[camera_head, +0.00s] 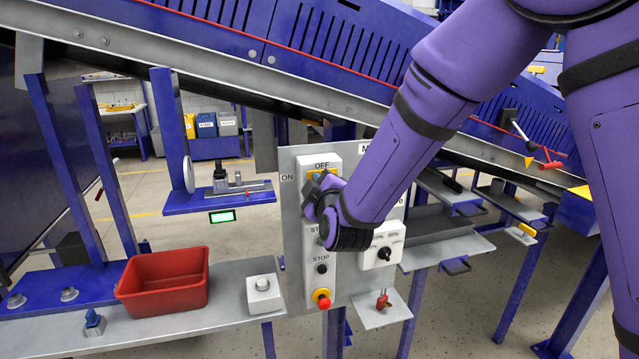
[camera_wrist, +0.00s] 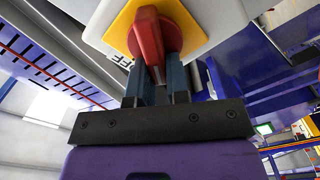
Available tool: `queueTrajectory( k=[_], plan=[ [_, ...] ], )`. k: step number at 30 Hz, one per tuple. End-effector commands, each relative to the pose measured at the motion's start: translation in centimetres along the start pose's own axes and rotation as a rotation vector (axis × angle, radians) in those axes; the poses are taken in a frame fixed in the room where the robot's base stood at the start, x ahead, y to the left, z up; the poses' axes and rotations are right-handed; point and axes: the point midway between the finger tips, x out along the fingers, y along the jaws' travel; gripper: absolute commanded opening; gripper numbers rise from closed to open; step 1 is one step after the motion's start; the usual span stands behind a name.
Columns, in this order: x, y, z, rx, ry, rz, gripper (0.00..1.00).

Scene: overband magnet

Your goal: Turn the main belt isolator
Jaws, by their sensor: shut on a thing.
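My gripper (camera_wrist: 155,72) is shut on the lower end of the red handle, one finger on each side. In the head view my gripper (camera_head: 322,186) is at the isolator, and my wrist hides most of the handle. The handle's exact angle relative to the labels cannot be told from the head view.
A red bin (camera_head: 163,281) and white button box (camera_head: 264,294) stand on the left bench. The sloping conveyor (camera_head: 300,85) passes above the panel.

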Motion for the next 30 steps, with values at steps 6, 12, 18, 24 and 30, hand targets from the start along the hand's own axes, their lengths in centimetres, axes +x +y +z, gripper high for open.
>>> queueTrajectory(
  k=[6, 12, 18, 24, 30],
  plan=[
    [-0.1, -0.6, 0.1, -0.201, -0.001, -0.003, 0.0],
    [-0.1, -1.0, 0.1, -0.363, 0.0, -0.003, 0.0],
    [0.0, -1.2, 0.3, -0.486, -0.001, -0.003, 0.0],
    [0.0, -1.4, 0.4, -0.559, -0.001, -0.003, 0.0],
    [0.0, -1.4, 0.5, -0.589, -0.001, -0.003, 0.0]
  ],
)
